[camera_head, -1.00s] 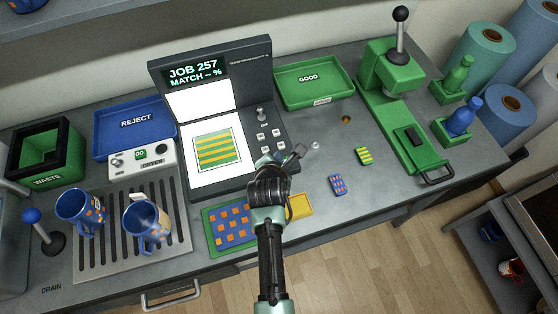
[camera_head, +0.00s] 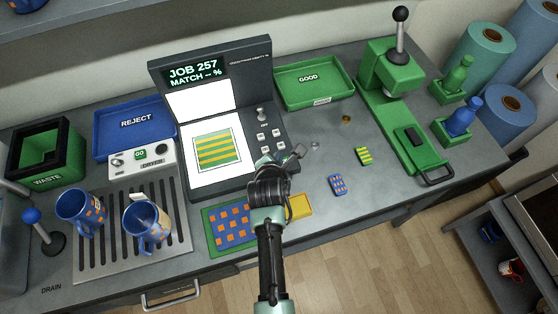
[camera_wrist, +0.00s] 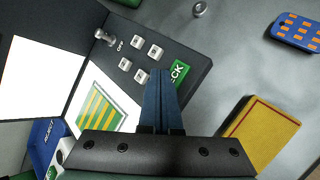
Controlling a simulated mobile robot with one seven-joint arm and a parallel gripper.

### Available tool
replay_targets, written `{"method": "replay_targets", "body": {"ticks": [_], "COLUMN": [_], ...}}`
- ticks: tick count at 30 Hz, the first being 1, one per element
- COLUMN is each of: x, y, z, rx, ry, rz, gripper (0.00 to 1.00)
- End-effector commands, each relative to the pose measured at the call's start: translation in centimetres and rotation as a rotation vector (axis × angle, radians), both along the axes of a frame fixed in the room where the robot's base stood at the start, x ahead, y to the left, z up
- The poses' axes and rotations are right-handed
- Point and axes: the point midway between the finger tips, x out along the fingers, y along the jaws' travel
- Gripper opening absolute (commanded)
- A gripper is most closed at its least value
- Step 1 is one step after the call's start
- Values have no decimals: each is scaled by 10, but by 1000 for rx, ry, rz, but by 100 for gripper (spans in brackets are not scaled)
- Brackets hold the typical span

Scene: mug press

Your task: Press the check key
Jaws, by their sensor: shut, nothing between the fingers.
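The check key shows as a green label ending in "CK" (camera_wrist: 180,73) on the dark console panel in the wrist view. My gripper's blue fingers (camera_wrist: 161,76) are together, with nothing between them. Their tips overlap the left part of the green key in that view, so its first letters are hidden; I cannot tell whether they touch it. In the head view my gripper (camera_head: 296,153) is over the console's lower right corner and hides the check key. The console screen (camera_head: 194,74) reads "JOB 257 MATCH -- %".
Several small pale keys (camera_head: 277,133) and a knob (camera_head: 262,114) sit just beyond my gripper on the console. A yellow block (camera_head: 300,206) and a blue-orange patterned mat (camera_head: 230,226) lie near my wrist. Counter to the right is fairly open, with small patterned pieces (camera_head: 338,185).

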Motion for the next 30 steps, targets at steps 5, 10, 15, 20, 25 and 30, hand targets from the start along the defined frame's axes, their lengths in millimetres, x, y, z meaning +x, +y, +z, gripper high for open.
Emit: {"method": "replay_targets", "body": {"ticks": [5, 10, 15, 20, 25, 30], "x": [0, 0, 0, 0, 0, 0], "y": [0, 0, 0, 0, 0, 0], "z": [0, -2, -8, -8, -8, -10], "rx": [0, 0, 0, -1, 0, 0], "ry": [0, 0, 1, -1, 0, 0], "rz": [0, 0, -1, -1, 0, 0], "gripper": [0, 0, 0, 0, 0, 0]}}
